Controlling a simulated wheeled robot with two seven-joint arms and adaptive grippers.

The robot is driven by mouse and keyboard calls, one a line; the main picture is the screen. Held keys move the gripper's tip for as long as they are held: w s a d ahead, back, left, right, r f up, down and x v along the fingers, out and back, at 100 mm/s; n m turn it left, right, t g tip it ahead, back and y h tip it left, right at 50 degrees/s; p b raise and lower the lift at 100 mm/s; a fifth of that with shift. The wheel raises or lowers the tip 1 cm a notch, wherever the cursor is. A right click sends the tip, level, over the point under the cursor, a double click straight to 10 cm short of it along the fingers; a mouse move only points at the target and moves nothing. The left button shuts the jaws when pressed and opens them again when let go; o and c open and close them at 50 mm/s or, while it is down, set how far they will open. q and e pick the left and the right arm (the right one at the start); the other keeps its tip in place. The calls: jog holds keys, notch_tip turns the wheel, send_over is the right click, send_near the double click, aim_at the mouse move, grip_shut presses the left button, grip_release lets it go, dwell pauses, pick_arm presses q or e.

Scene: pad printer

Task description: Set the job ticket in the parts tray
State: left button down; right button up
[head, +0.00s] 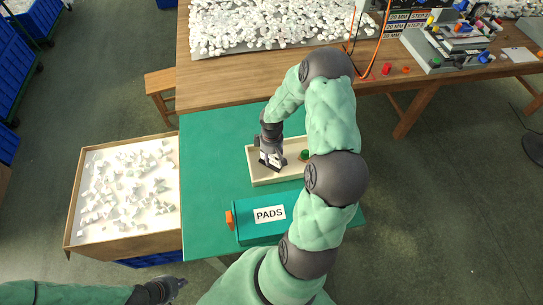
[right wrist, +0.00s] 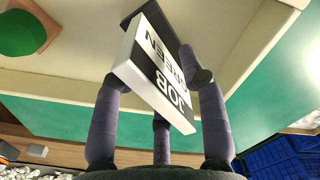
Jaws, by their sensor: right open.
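The job ticket (right wrist: 155,65) is a small white block with a black "JOB GREEN" label and a dark base. The parts tray (head: 275,179) is a shallow cream tray on the green table top; its pale floor and rim fill the upper right wrist view. My right gripper (head: 270,152) points down into the tray's left part. Its fingers are open around the ticket, which appears to stand on the tray floor; exact contact is hard to tell. My left gripper (head: 168,289) is low at the left, away from the tray; its fingers are too small to read.
A green round part (head: 304,155) sits in the tray, right of the ticket. A teal "PADS" box (head: 250,229) lies in front. A wooden bin (head: 120,240) of white pieces stands left. A workbench (head: 230,87) with white parts and a printer (head: 448,45) is behind.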

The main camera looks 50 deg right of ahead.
notch_tip(320, 180, up, 12)
jog(key=shift+f+p, duration=0.2)
jog(key=shift+p, duration=1.05)
jog(key=shift+r, duration=0.15)
